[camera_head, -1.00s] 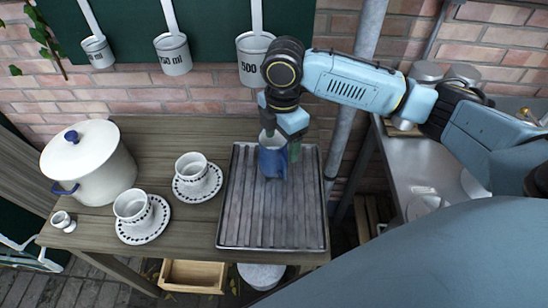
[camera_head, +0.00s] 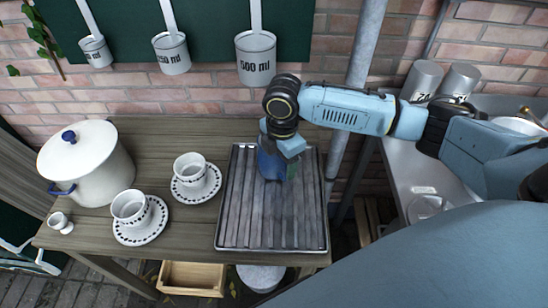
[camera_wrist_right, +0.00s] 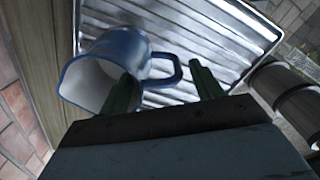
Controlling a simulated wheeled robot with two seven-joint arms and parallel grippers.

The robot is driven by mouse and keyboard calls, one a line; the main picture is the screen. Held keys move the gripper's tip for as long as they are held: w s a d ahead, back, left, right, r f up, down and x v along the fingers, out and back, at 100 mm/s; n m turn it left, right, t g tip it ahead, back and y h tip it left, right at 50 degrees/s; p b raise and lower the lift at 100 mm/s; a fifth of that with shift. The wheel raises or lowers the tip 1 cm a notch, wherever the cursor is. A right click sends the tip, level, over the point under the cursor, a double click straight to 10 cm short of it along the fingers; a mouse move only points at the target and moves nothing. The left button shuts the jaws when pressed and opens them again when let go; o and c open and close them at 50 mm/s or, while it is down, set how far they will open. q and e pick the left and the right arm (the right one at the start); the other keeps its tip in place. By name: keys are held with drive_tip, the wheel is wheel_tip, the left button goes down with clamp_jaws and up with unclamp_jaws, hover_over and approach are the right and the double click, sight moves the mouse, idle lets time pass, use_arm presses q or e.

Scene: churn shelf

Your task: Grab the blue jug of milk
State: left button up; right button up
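The blue jug (camera_head: 270,164) stands on the ribbed metal tray, partly hidden by my right gripper (camera_head: 284,152). In the right wrist view, the jug (camera_wrist_right: 112,48) shows its pale inside and a blue handle. The green fingers of my right gripper (camera_wrist_right: 161,80) are spread apart, one on each side of the handle. The left finger overlaps the jug's rim in that view. I cannot tell whether either finger touches the jug, or whether milk is in it. My left gripper is not in view.
The metal tray (camera_head: 232,215) lies on the wooden table (camera_head: 85,238). Two patterned cups on saucers (camera_head: 150,232) and a white pot (camera_head: 88,165) stand to the left. Measuring cups hang above, including one marked 500 ml (camera_head: 256,62). A grey pipe (camera_head: 352,100) rises behind the tray.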

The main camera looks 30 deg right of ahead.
drive_tip(key=shift+w, duration=0.15)
drive_tip(key=c, duration=1.3)
drive_tip(key=shift+r, duration=0.2)
drive_tip(key=shift+r+p, duration=0.65)
drive_tip(key=shift+r, duration=4.15)
